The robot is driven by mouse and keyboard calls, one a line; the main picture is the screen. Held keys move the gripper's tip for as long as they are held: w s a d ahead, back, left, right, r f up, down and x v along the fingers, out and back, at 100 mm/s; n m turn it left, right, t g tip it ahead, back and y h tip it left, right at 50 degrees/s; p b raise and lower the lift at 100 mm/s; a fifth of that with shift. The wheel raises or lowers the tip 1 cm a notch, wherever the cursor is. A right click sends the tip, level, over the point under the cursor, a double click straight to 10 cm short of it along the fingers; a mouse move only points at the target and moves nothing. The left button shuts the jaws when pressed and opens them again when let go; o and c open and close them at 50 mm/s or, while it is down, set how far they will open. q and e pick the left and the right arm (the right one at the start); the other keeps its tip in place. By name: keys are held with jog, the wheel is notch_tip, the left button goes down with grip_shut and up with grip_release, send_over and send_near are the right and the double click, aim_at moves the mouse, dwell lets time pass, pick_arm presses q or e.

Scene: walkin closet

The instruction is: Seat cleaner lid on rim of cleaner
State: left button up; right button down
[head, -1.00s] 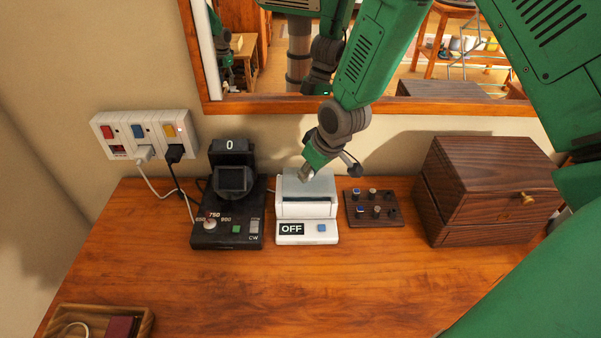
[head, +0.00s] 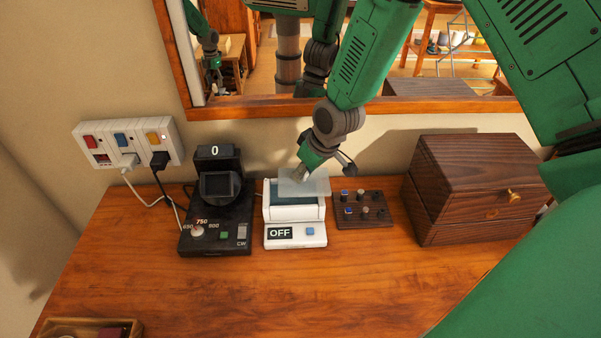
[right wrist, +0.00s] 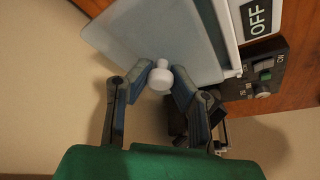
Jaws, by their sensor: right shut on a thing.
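The cleaner lid (head: 316,186) is a translucent pale panel with a white knob. My right gripper (head: 303,174) is shut on that knob; the right wrist view shows the knob (right wrist: 160,77) between the fingertips. The lid is over the back right of the tub, offset to the right, with part of the opening uncovered at the left and front. Whether its edge touches the rim is unclear. My left gripper is not in view.
A black device (head: 214,235) with a dial stands close left of the cleaner. A mirror and a power strip (head: 128,143) are behind.

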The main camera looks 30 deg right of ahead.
aim_at(287, 184)
jog(key=shift+a, duration=0.4)
jog(key=shift+a+r, duration=0.2)
jog(key=shift+a, duration=0.6)
jog(key=shift+a+r, duration=0.15)
jog(key=shift+a, duration=0.6)
jog(key=shift+d+f, duration=0.2)
jog(key=shift+d, duration=0.2)
jog(key=shift+d+f, duration=0.1)
jog(key=shift+d, duration=0.1)
jog(key=shift+a, duration=0.7)
jog(key=shift+a+r, duration=0.25)
jog(key=shift+a, duration=0.05)
jog(key=shift+d+f+p, duration=0.2)
jog(key=shift+d+p, duration=0.2)
jog(key=shift+d, duration=1)
jog(key=shift+a+r, duration=0.15)
jog(key=shift+a, duration=0.35)
jog(key=shift+d+f, duration=0.25)
jog(key=shift+d, duration=0.3)
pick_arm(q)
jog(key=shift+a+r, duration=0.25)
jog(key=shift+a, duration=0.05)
